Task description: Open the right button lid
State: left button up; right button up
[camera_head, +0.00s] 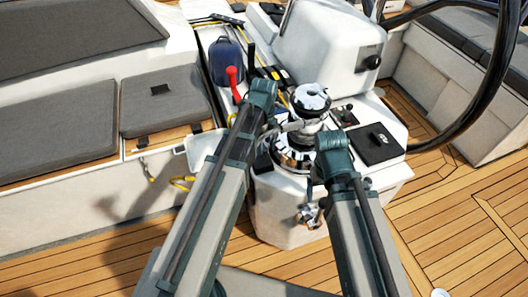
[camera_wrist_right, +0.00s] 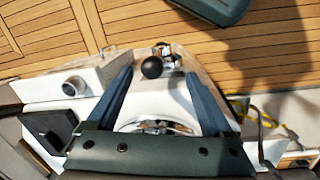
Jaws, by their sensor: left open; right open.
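A white cockpit console carries a square black panel (camera_head: 375,143) with a small pale marking, to the right of the winch. Small dark button fittings (camera_head: 345,114) sit just behind it; I cannot tell which is the right button lid or whether it is open. My right gripper (camera_wrist_right: 159,74) is open and empty in the right wrist view, its two blue-grey fingers apart. A dark square fitting (camera_wrist_right: 47,130) shows left of the fingers there. In the head view my right wrist hides much of its gripper, left of the black panel. My left gripper (camera_head: 284,127) is open near the winch, mostly hidden.
A chrome-topped winch (camera_head: 311,98) stands between my wrists. A red lever (camera_head: 232,78) is left of my left wrist. A large black steering wheel (camera_head: 490,75) rises at the right. A white pod (camera_head: 325,45) stands behind. Teak floor (camera_head: 455,215) is clear at the right.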

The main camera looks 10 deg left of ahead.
pick_arm(q)
jog(key=shift+f+b, duration=0.4)
jog(key=shift+f, duration=0.4)
grip_shut()
dwell(0.9)
